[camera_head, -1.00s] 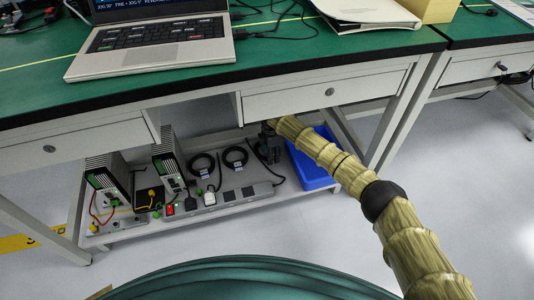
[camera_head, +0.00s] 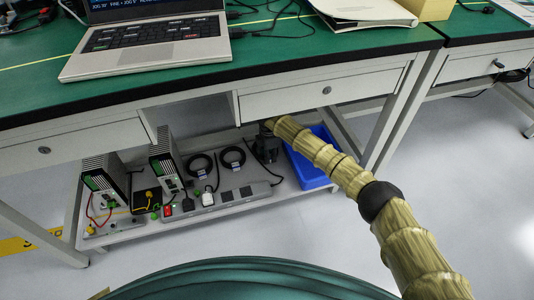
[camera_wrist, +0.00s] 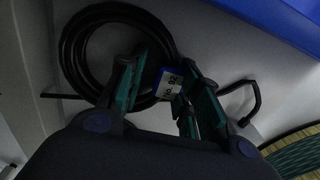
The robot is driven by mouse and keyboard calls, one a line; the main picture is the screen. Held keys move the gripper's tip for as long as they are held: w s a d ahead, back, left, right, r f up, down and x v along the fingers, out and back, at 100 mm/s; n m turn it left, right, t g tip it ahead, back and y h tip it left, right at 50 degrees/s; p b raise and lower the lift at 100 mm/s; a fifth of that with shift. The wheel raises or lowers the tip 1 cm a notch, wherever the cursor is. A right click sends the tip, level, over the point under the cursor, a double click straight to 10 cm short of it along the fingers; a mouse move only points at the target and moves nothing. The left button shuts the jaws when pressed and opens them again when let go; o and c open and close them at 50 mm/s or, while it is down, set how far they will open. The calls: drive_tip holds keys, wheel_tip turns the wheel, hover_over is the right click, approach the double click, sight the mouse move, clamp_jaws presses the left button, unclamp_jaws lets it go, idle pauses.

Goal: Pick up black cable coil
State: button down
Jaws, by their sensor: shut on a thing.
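In the wrist view a black cable coil (camera_wrist: 88,47) lies looped on a pale surface, with a blue label (camera_wrist: 169,84) on its side. My gripper (camera_wrist: 160,90) has its green-lined fingers on both sides of the labelled part of the coil and is shut on it. In the head view my gripper (camera_head: 265,151) is a dark shape below the drawer, partly hidden by my arm. Two black coils, the left (camera_head: 201,165) and the right (camera_head: 232,158), lie on the lower shelf left of it.
The lower shelf (camera_head: 150,222) also holds a power strip (camera_head: 228,197) and two grey devices (camera_head: 166,157). A blue bin (camera_head: 308,170) stands right of my gripper. The drawer (camera_head: 325,92) and green tabletop are close above.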

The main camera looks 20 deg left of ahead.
wheel_tip(320, 180, up, 7)
drive_tip(key=p, duration=0.3)
drive_tip(key=shift+r+p, duration=0.2)
drive_tip(key=shift+p, duration=0.15)
drive_tip(key=s+d+p, duration=0.6)
drive_tip(key=s+d, duration=0.4)
drive_tip(key=s, duration=0.5)
drive_tip(key=shift+f, duration=0.25)
drive_tip(key=shift+a, duration=0.1)
